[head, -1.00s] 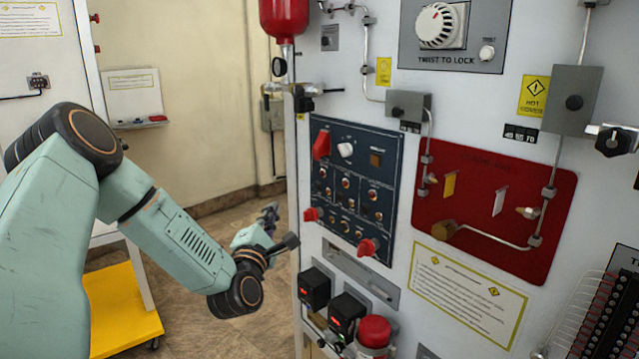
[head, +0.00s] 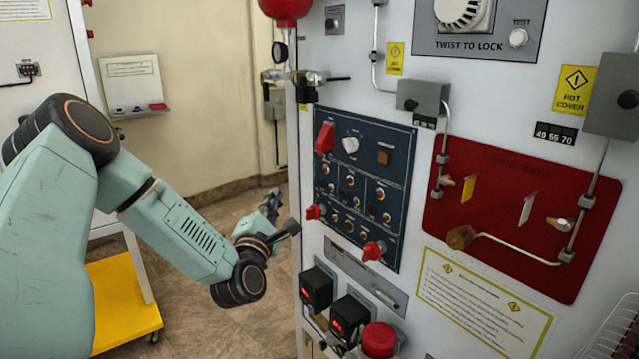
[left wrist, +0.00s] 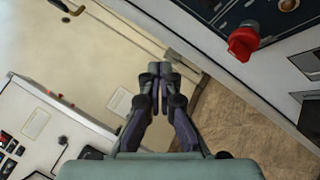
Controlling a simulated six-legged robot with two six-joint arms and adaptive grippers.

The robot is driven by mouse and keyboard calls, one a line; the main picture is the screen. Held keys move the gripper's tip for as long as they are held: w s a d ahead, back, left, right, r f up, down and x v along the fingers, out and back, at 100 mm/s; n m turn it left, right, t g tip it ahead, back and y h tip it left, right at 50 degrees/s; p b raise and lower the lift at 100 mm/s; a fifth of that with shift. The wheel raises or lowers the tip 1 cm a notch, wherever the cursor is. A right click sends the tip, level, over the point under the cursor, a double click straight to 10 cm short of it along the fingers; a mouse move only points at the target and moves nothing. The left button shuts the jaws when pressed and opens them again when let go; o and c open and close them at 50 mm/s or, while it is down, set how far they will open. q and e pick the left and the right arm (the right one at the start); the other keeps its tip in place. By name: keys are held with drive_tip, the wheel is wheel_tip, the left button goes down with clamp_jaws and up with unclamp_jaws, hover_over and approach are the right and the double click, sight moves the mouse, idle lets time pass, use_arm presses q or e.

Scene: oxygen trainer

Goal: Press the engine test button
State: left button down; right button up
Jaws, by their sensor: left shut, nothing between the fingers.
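A small white round button (head: 518,38) marked TEST sits on the grey "twist to lock" plate (head: 470,46) at the upper right in the head view. I cannot read which one is labelled for the engine. My left gripper (head: 274,197) is left of the cabinet edge, apart from both buttons. In the left wrist view its fingers (left wrist: 160,70) are shut and empty. A red knob (left wrist: 243,41) shows to their upper right. My right gripper is not in view.
The red panel (head: 480,260) carries pipes and fittings. A red mushroom button (head: 379,340) and black boxes (head: 317,288) stick out low on the cabinet. A clamp fitting (head: 308,78) juts from its left edge. Floor (head: 190,290) left of the cabinet is open.

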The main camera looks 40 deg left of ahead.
sight(320, 183)
use_arm(q)
drive_tip(key=w+d+b, duration=0.1)
drive_tip(key=w+b, duration=0.4)
drive_tip(key=w+d+b, duration=0.1)
drive_tip(key=w+b, duration=0.2)
drive_tip(key=shift+w+d+r, duration=0.1)
drive_tip(key=shift+w+d, duration=0.15)
drive_tip(key=shift+d, duration=0.1)
drive_tip(key=shift+a, duration=0.1)
idle(1.3)
drive_tip(key=shift+w+b, duration=0.4)
drive_tip(key=shift+b, duration=0.25)
drive_tip(key=shift+w+d+b, duration=0.25)
drive_tip(key=shift+w+b, duration=0.1)
drive_tip(key=shift+b, duration=0.05)
idle(0.4)
drive_tip(key=shift+s, duration=0.15)
drive_tip(key=shift+s+a+p, duration=0.2)
drive_tip(key=shift+s+p, duration=0.1)
drive_tip(key=shift+s, duration=0.35)
